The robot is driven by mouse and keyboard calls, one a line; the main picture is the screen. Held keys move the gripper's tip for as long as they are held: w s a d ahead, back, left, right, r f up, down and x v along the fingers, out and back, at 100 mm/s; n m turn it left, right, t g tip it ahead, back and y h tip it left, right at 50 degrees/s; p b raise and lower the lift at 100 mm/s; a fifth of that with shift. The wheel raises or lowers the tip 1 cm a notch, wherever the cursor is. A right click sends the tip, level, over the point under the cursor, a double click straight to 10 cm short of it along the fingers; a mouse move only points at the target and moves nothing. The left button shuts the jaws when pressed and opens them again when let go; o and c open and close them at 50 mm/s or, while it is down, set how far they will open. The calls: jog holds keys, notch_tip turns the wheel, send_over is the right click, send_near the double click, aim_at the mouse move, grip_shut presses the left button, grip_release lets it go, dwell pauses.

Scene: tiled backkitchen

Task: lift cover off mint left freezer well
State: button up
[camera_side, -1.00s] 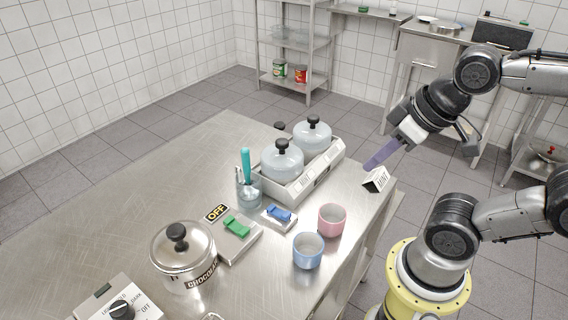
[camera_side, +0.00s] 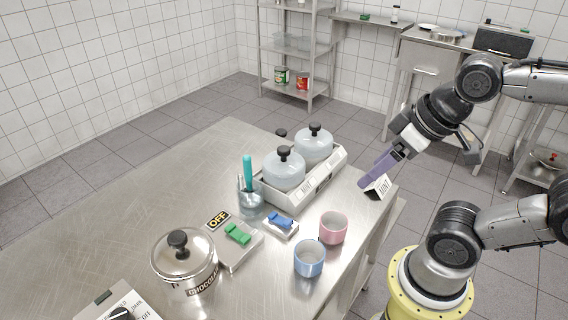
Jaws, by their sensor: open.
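A white freezer box (camera_side: 322,178) with two wells stands on the steel table. The left well has a pale, bluish domed cover (camera_side: 284,172) with a black knob (camera_side: 284,153). The right well has a similar domed cover (camera_side: 314,147) with its own black knob. Both covers sit on their wells, and small lettering on the box front looks like MINT. My gripper (camera_side: 372,178), with purple fingers, is open and empty, in the air right of the box. It overlaps a white MINT card (camera_side: 382,187) in the picture; I cannot tell if they touch.
A clear jar (camera_side: 250,193) with a teal-handled tool stands close to the left well. A blue switch (camera_side: 281,223), a green switch (camera_side: 238,234), a pink cup (camera_side: 333,228), a blue cup (camera_side: 309,258) and a lidded chocolate pot (camera_side: 184,262) stand nearer.

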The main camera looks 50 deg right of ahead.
jog(key=w+r+n+g, duration=0.4)
jog(key=w+r+n, duration=0.85)
jog(key=n, duration=0.25)
jog(key=g+y, duration=0.1)
send_over(284, 148)
jog(key=shift+n, duration=0.4)
jog(key=f, duration=0.8)
jog(key=d+f, duration=0.1)
jog(key=f, duration=0.3)
jog(key=shift+s, duration=0.1)
jog(key=shift+a+f, duration=0.2)
jog(key=shift+f, duration=1.2)
jog(key=shift+a+f, duration=0.2)
jog(key=shift+f, duration=1.2)
jog(key=shift+c, duration=0.3)
